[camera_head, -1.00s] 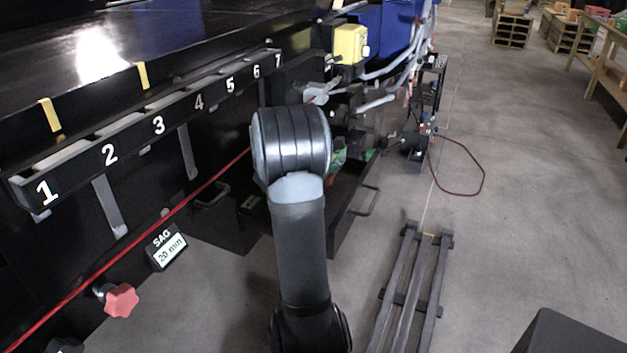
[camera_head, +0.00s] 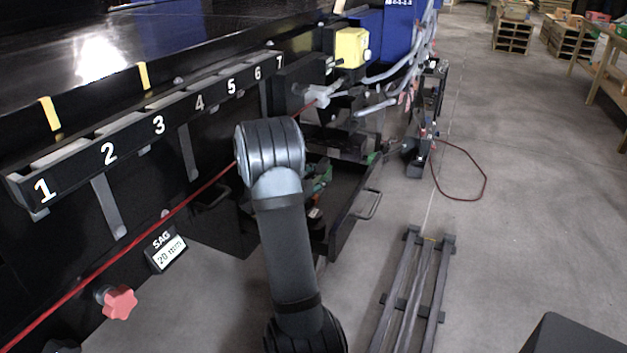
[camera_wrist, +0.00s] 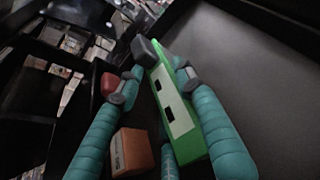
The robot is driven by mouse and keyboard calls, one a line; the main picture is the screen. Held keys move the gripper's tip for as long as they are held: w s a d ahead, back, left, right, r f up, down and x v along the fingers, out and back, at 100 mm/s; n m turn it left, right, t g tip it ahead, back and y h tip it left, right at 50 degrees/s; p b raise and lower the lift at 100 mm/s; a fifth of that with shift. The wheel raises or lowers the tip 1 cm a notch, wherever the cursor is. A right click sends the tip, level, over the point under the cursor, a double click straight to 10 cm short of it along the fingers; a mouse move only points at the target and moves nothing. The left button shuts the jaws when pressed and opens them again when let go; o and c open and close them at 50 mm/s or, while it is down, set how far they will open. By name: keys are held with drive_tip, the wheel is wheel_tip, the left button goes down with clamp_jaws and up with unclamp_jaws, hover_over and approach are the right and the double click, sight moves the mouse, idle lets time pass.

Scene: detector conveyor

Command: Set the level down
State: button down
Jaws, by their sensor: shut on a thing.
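The level (camera_wrist: 174,107) is a green bar with a pale face, black windows and a dark end. It lies slantwise between the teal fingers of my gripper (camera_wrist: 155,84) in the wrist view. The gripper is shut on it. In the head view my arm hides most of the gripper, and a bit of green shows beside the arm, over the open drawer (camera_head: 352,222). I cannot tell whether the level touches the drawer floor.
An orange box (camera_wrist: 130,152) and a red object (camera_wrist: 109,84) lie near the fingers in the wrist view. Dark drawer walls stand close by. A red line runs along the numbered rail (camera_head: 130,140). A red knob (camera_head: 119,302) sticks out at lower left.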

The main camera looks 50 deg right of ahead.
drive_tip(key=shift+f, duration=0.15)
drive_tip(key=c, duration=1.4)
unclamp_jaws()
drive_tip(key=shift+c, duration=0.2)
drive_tip(key=shift+r, duration=0.2)
drive_tip(key=shift+a+r, duration=0.15)
drive_tip(key=shift+a, duration=0.15)
drive_tip(key=v, duration=0.7)
drive_tip(key=shift+s, duration=0.1)
